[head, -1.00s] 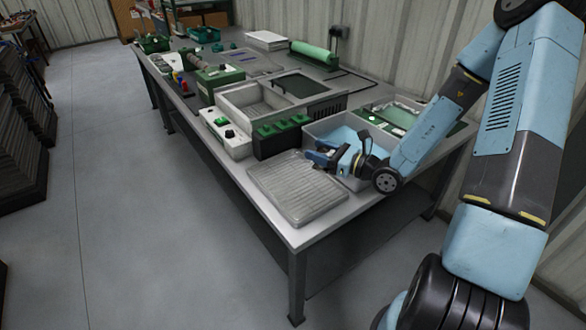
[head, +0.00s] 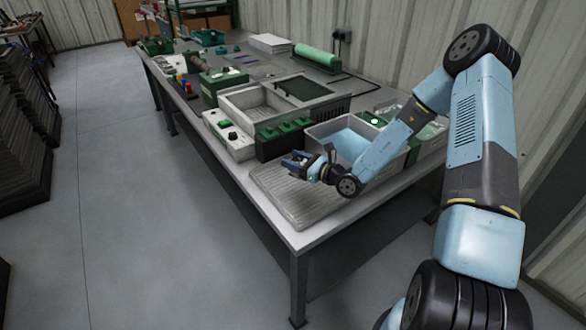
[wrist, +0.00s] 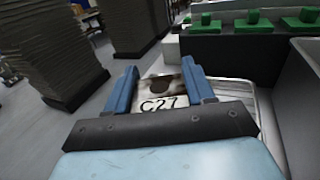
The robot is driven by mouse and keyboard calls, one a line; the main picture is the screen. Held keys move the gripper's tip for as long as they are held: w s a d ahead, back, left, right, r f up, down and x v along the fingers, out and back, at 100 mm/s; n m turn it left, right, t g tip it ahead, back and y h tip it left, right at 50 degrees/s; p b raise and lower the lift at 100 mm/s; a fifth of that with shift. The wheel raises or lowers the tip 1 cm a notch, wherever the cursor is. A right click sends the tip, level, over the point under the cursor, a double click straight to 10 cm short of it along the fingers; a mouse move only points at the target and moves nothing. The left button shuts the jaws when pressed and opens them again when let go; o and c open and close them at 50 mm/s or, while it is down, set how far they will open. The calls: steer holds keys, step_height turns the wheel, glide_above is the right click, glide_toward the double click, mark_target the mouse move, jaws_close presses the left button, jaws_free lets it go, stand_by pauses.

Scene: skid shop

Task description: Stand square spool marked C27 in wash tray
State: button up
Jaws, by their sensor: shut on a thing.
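My gripper (wrist: 162,90) is shut on the square spool marked C27 (wrist: 160,103), seen in the wrist view as a pale face with black letters and a dark round spot. In the head view my gripper (head: 295,163) is above the ribbed metal drain tray (head: 297,203) at the table's near corner; the spool is too small to make out there. The grey tub with blue liquid (head: 350,140), which looks like the wash tray, is behind and right of my gripper, with my forearm across its near side.
A dark box with green blocks (head: 283,138) and a white control box (head: 229,134) stand left of the tub. A metal basin (head: 262,105) is behind them. A tray with green parts (head: 425,130) sits to the right. Open floor (head: 150,230) lies left of the table.

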steer(key=shift+w+a+f, duration=0.1)
steer(key=shift+w+f, duration=0.1)
steer(key=shift+f, duration=1.5)
steer(key=o, duration=1.2)
steer(key=shift+f, duration=0.1)
